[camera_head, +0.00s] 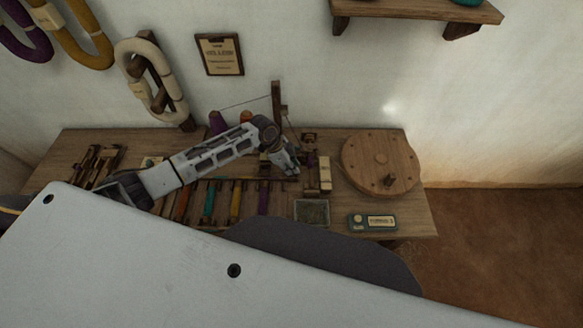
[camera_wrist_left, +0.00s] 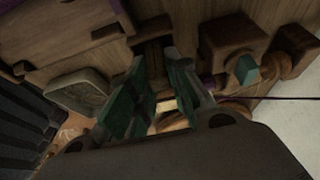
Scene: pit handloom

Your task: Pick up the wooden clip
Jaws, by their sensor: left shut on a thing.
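My left gripper (camera_head: 291,168) is over the right half of the wooden bench, beside a small group of wooden pieces. In the left wrist view its two green-padded fingers (camera_wrist_left: 156,62) are closed in on a small dark wooden piece, which I take to be the wooden clip (camera_wrist_left: 152,47). The fingers hide part of it, and paler wood shows between the pads. The clip cannot be made out clearly in the head view, where the gripper is small. My right gripper is not in view.
A round wooden disc (camera_head: 378,163) lies right of the gripper. In front are a grey tray (camera_head: 312,212) and a small labelled device (camera_head: 372,222). Coloured strips (camera_head: 208,203) lie left of the tray. A thin upright post (camera_head: 277,103) stands behind. A wooden block (camera_wrist_left: 232,45) is close by the fingers.

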